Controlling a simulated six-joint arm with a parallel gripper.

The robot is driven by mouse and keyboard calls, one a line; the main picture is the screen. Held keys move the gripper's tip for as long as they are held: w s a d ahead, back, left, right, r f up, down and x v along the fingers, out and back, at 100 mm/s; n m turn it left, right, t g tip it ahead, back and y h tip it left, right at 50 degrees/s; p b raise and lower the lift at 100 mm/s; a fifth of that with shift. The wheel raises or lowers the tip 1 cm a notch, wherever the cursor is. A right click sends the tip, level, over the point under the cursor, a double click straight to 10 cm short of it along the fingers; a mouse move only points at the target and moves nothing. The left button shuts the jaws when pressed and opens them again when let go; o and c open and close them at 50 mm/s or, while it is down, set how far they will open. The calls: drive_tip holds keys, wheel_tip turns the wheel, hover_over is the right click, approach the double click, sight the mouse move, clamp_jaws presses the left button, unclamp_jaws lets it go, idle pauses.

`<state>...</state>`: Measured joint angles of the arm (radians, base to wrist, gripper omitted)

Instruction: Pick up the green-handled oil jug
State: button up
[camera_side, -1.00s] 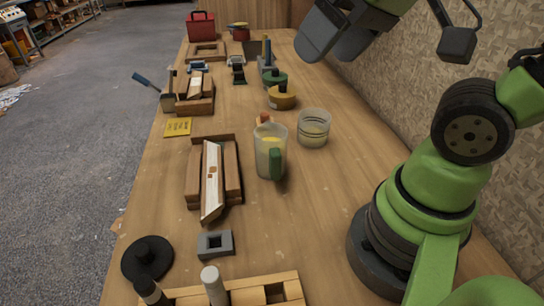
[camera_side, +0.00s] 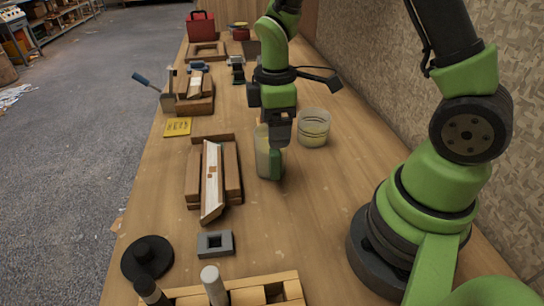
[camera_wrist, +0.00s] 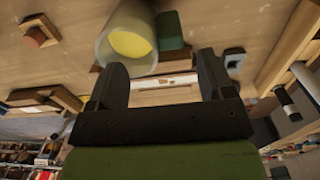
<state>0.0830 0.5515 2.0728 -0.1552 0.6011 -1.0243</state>
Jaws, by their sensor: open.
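The oil jug (camera_side: 262,158) is a clear cup standing upright on the bench, with a green handle (camera_side: 275,163) on its near side. In the wrist view the jug (camera_wrist: 127,42) shows yellow oil inside, and its green handle (camera_wrist: 171,30) lies beyond the gap between my fingers. My gripper (camera_side: 280,140) is over the handle side of the jug and hides part of its rim. In the wrist view my gripper (camera_wrist: 160,70) has its two fingers wide apart with nothing between them. I cannot tell how much height separates the fingertips from the handle.
A clear jar (camera_side: 314,130) with yellowish contents stands close to the right of the jug. A wooden mitre fence (camera_side: 212,180) lies to its left. A grey square block (camera_side: 215,243) and a black disc (camera_side: 147,258) are nearer.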

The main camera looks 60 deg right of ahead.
sight(273, 153)
drive_tip(key=shift+s+a+f, duration=0.1)
drive_tip(key=shift+a+f, duration=0.1)
drive_tip(key=shift+f, duration=1.4)
drive_tip(key=shift+a+f, duration=0.15)
drive_tip(key=shift+f, duration=1.4)
drive_tip(key=c, duration=1.2)
